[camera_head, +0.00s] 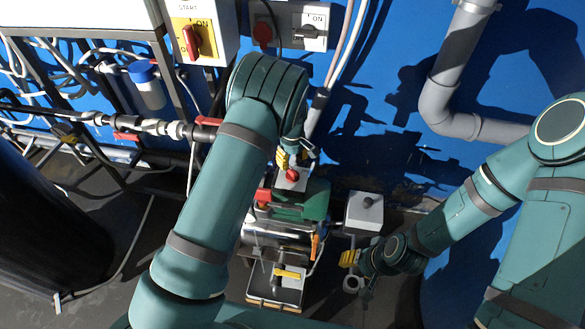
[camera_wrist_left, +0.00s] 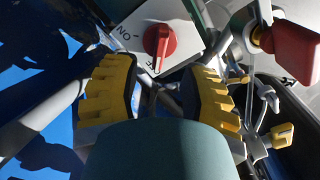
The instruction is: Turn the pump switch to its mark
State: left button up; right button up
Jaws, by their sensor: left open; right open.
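The pump switch is a red knob (camera_wrist_left: 160,47) on a white plate (camera_wrist_left: 195,20) in the left wrist view. Black ON lettering is on the plate to the knob's left, and the knob's grip runs roughly up and down in this view. In the head view the red knob (camera_head: 292,175) is just below my left gripper (camera_head: 294,157). My left gripper's yellow pads (camera_wrist_left: 156,88) are apart and empty, with the knob beyond the gap; no contact shows. My right gripper (camera_head: 350,259) is open, low beside the pump and away from the switch.
The green pump (camera_head: 312,200) stands under the switch. A red-handled valve (camera_wrist_left: 292,52) is close to the right of the left gripper. A grey box (camera_head: 364,212) is right of the pump. Other switch boxes with red knobs (camera_head: 193,40) hang on the blue wall.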

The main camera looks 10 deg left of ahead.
aim_at(292, 171)
pick_arm(q)
notch_tip(292, 171, up, 6)
jog(key=shift+f, duration=0.1)
dwell(0.6)
